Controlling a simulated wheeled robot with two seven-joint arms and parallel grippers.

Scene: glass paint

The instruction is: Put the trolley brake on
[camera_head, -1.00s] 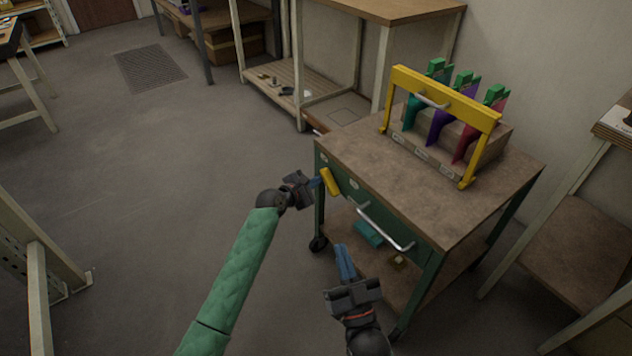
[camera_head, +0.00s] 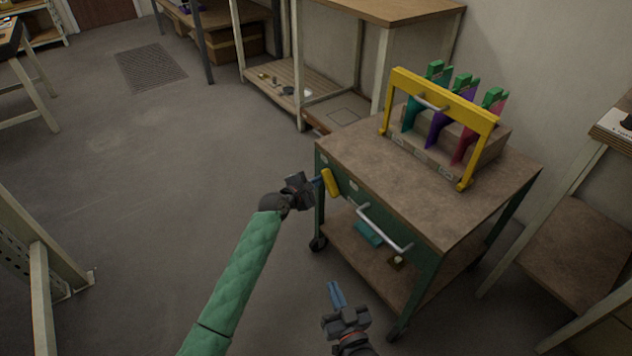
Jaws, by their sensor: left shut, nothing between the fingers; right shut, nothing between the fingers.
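The green trolley (camera_head: 430,252) with a brown top stands on castors at the right. A yellow lever (camera_head: 330,183) sits at the left end of its drawer front and hangs slightly tilted; I take it to be the brake handle. My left gripper (camera_head: 319,182) is shut, its blue fingertips at the lever's left side; I cannot tell whether they touch it. My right gripper (camera_head: 335,292) is shut and empty, low in front of the trolley and apart from it.
On the trolley top stands a rack with a yellow bar (camera_head: 445,98) and colored tools. A silver drawer handle (camera_head: 384,228) juts from the front. A teal item (camera_head: 368,233) lies on the lower shelf. Benches stand behind and at right. The floor (camera_head: 150,180) at left is clear.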

